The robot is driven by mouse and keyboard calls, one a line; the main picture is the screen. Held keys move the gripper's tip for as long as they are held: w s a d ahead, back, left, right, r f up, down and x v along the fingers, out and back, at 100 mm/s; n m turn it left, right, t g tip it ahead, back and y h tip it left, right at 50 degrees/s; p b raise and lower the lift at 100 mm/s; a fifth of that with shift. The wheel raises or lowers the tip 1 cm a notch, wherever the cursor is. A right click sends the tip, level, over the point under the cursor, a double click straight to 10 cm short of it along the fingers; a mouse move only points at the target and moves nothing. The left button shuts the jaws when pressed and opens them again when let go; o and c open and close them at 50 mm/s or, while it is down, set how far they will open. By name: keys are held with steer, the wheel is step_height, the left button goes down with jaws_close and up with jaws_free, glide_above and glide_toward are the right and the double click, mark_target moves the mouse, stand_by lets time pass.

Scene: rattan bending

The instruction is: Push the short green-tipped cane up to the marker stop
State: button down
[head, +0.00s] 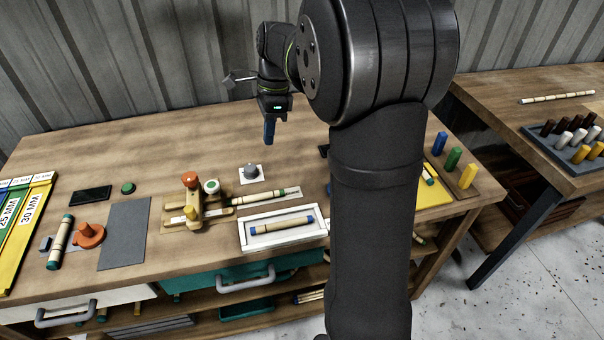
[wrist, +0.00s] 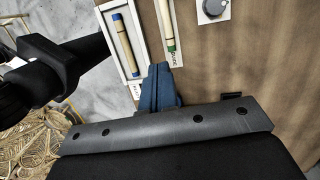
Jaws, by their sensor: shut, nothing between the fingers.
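A short pale cane (head: 258,198) with a green tip lies on a narrow light strip beside the wooden jig; its green tip points right. In the wrist view the cane (wrist: 164,18) runs down from the top edge, its green end (wrist: 171,46) beside small dark lettering on the strip. My gripper (head: 269,142) is shut and empty, raised above the table in the head view. In the wrist view its blue fingers (wrist: 160,68) appear just below and left of the green end; I see no clear contact. I cannot tell which part is the marker stop.
A white tray (head: 242,238) holds a blue-tipped cane (head: 282,225). Another green-ended cane (head: 60,242) lies at left. My arm hides part of the table's right side.

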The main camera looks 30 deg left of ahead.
mark_target(263, 194)
steer(key=w+d+f+g+y, duration=0.4)
steer(key=w+d+f+y, duration=0.2)
steer(key=w+d+f, duration=0.55)
steer(key=x, duration=0.9)
steer(key=shift+s+d+f, duration=0.1)
steer(key=shift+s+f, duration=0.15)
steer(key=shift+s, duration=0.25)
steer(key=shift+s+a+r, duration=0.1)
steer(key=shift+s+a, duration=1.25)
steer(key=shift+a, duration=0.1)
steer(key=s+a, duration=0.5)
